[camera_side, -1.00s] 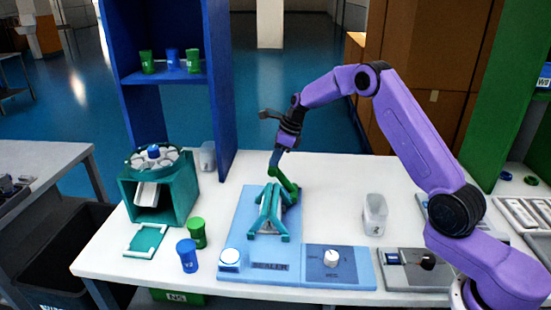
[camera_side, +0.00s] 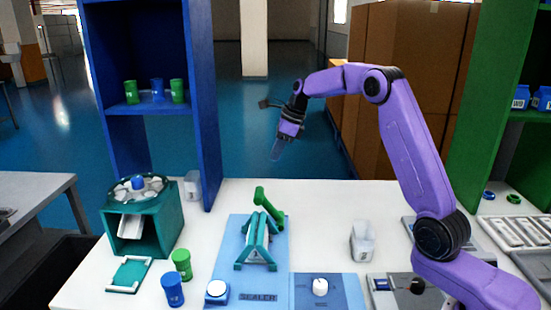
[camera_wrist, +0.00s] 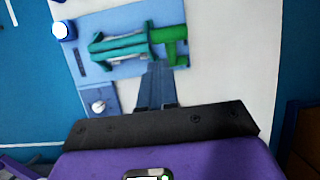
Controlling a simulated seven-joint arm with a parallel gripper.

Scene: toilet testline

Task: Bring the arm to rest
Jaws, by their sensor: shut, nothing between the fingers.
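My purple arm reaches in from the right in the side view. My gripper (camera_side: 277,150) is shut and empty, pointing down in the air above the back of the white table (camera_side: 330,205). Below it stands the teal sealer (camera_side: 257,245) with its green handle (camera_side: 268,205) raised, on a light blue base plate. The gripper is clear of the handle in the side view. In the wrist view my gripper fingers (camera_wrist: 155,72) appear together, with the sealer (camera_wrist: 122,45) and green handle (camera_wrist: 172,45) beyond them.
A teal box machine (camera_side: 150,225) stands at the left, with a green cup (camera_side: 182,264) and a blue cup (camera_side: 173,289) near it. A clear container (camera_side: 362,241) is right of the sealer. A blue shelf (camera_side: 150,108) rises behind left.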

